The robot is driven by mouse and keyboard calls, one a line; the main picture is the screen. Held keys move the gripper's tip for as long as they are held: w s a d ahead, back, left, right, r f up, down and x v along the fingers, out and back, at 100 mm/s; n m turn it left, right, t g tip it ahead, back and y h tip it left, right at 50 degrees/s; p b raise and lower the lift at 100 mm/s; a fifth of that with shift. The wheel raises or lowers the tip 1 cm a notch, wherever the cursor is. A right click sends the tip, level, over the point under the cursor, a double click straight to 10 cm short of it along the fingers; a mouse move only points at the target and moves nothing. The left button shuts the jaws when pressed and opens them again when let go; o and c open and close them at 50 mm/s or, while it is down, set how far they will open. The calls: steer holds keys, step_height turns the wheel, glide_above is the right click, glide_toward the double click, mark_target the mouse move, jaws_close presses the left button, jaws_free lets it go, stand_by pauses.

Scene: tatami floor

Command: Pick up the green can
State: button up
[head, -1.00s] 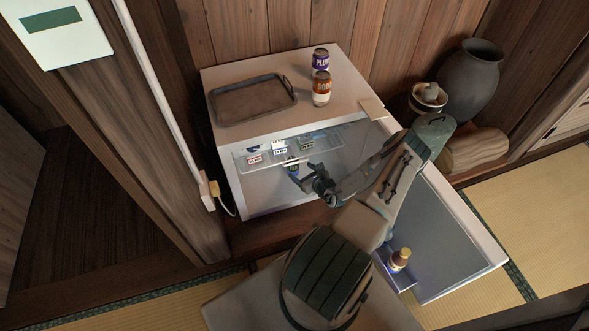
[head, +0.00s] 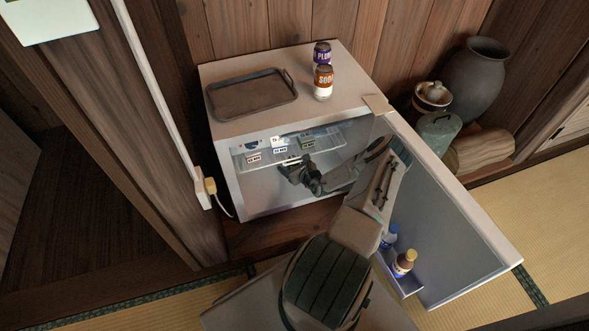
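The small white fridge (head: 232,178) stands open, its door (head: 455,225) swung out to the right. My gripper (head: 287,168) is inside the opening, just under the glass shelf (head: 325,150) and left of the middle. It is small and dark, and I cannot tell whether its fingers are open or shut, or whether they touch anything. I cannot make out the green can; my gripper and wrist cover the place where a small green-marked item showed before. Small coloured tags, one green (head: 307,145), show along the shelf's front.
A purple plum can (head: 321,50), an orange soda can (head: 323,83) and a dark tray (head: 250,95) are on the fridge top. Bottles (head: 403,263) stand in the door rack, close to my arm. Pots (head: 475,80) and a log (head: 484,149) are at right.

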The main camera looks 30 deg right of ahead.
steer(key=shift+r, duration=0.1)
steer(key=c, duration=1.3)
